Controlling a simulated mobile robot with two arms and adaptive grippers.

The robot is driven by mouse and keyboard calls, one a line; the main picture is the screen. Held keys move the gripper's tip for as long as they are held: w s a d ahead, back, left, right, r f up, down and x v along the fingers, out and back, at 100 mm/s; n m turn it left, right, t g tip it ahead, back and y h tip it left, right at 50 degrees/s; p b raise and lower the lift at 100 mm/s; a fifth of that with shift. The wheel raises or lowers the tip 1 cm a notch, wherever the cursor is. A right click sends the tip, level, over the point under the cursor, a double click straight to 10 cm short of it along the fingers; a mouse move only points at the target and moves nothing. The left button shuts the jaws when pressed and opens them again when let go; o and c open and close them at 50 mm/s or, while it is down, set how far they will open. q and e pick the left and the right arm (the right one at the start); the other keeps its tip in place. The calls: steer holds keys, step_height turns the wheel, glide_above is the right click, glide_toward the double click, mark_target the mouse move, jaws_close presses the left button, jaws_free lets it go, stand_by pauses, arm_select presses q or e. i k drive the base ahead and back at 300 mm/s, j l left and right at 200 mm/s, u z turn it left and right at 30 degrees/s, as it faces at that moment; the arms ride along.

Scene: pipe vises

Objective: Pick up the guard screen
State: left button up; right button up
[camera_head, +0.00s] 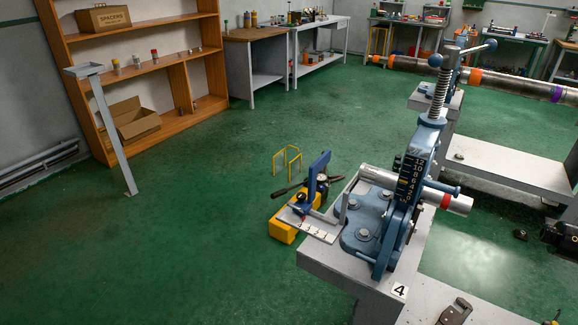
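I do not see anything I can surely call the guard screen. A small yellow frame (287,160) stands upright on the green floor behind the vise; I cannot tell whether it holds a clear panel or is the guard screen. Neither of my grippers is in view.
A blue pipe vise (408,200) numbered 4 grips a silver pipe (449,201) on a grey bench (330,268). A wooden shelf (149,66) and grey post (114,145) stand left. Floor at left is clear.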

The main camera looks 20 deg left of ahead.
mark_target(291, 159)
steer(key=i+j+u, duration=0.4)
steer(key=j, duration=0.25)
steer(key=i+j+u, duration=0.4)
steer(key=j, duration=0.15)
steer(key=i+j+u, duration=0.6)
steer(key=i+u, duration=0.2)
steer(key=i, duration=0.25)
steer(key=i+z, duration=0.15)
steer(key=i, duration=0.6)
steer(key=i+z, duration=0.2)
steer(key=i, duration=0.55)
steer(key=i+j+z, duration=0.15)
steer(key=i, duration=0.6)
